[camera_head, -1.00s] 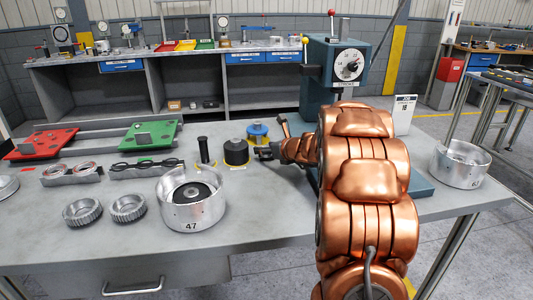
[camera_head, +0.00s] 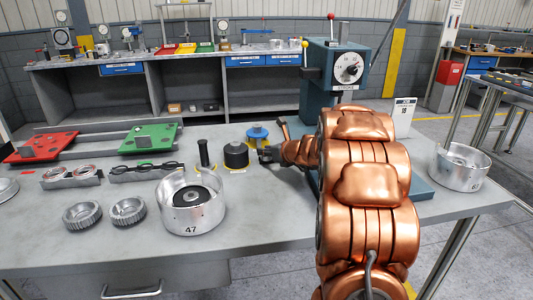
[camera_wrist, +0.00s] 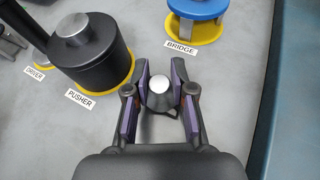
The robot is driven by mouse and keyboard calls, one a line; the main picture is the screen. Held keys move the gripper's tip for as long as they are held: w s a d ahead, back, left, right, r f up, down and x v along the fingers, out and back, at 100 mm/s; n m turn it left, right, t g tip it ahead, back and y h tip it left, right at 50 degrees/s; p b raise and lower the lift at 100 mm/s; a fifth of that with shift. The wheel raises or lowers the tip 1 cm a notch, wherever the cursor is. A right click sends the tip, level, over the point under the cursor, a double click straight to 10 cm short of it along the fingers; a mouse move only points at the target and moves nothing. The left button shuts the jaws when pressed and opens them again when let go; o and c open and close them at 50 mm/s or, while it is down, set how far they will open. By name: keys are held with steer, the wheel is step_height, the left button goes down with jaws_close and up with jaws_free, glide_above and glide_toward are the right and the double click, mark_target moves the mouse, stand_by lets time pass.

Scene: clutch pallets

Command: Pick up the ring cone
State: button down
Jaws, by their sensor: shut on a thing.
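The ring cone seems to be the small dark piece with a round silver top (camera_wrist: 160,86) in the wrist view. My gripper (camera_wrist: 160,84) is shut on it, with a purple-lined finger on each side. Its lower part is dark and partly hidden by the fingers. In the head view my gripper (camera_head: 267,155) is low over the table, just right of the black pusher (camera_head: 236,155). The cone is too small and covered to make out there. I cannot tell whether it still touches the table.
The pusher (camera_wrist: 91,50) stands left of my gripper on a yellow disc. The blue bridge (camera_wrist: 198,9) is ahead to the right. The driver (camera_head: 204,154) stands further left. A silver drum marked 47 (camera_head: 191,222) is front left. A teal press (camera_head: 334,105) rises behind my arm.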

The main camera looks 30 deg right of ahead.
steer(key=shift+r, duration=0.75)
step_height(320, 180, up, 2)
steer(key=shift+r+p, duration=0.1)
steer(key=shift+p, duration=0.35)
steer(key=s, duration=0.4)
steer(key=s+a, duration=0.1)
steer(key=s, duration=0.4)
steer(key=s+a+r, duration=0.1)
steer(key=s, duration=0.4)
steer(key=shift+s+b, duration=0.1)
steer(key=shift+b, duration=0.2)
steer(key=shift+s, duration=0.8)
steer(key=shift+s, duration=0.15)
